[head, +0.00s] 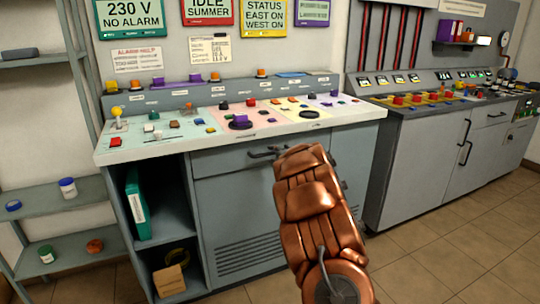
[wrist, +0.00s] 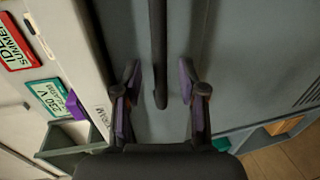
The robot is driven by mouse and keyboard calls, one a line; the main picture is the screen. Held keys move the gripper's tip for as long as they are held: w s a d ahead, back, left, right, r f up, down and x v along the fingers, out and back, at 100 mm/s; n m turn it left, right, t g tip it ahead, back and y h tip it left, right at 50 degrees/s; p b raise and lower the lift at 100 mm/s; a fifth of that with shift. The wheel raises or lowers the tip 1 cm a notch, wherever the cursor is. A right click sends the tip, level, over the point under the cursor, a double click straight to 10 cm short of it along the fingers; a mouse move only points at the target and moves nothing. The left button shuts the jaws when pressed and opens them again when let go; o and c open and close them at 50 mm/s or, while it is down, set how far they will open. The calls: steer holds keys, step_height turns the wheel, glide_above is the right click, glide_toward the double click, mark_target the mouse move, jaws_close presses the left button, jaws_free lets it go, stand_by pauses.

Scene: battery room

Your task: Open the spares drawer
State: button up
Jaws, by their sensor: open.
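The grey drawer front (head: 235,165) under the left console looks flush and shut. No label on it can be read. Its dark bar handle (head: 266,152) runs along its upper part, with its right end hidden behind my copper arm. In the wrist view the handle (wrist: 158,50) comes down from the top and ends between the fingers. My gripper (wrist: 161,92) is open, with one finger on each side of the handle's end and a gap on both sides. The grey front (wrist: 215,60) lies behind them. My fingers are hidden in the head view.
Above the drawer is the console top (head: 160,140) with buttons and knobs. Left of it is an open bay with a green binder (head: 137,205) and a cardboard box (head: 170,280). A second console cabinet (head: 425,165) stands at right. Tiled floor (head: 450,250) is clear there.

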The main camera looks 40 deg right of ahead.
mark_target(271, 154)
steer(key=shift+x, duration=1.55)
steer(key=shift+c, duration=0.2)
jaws_close()
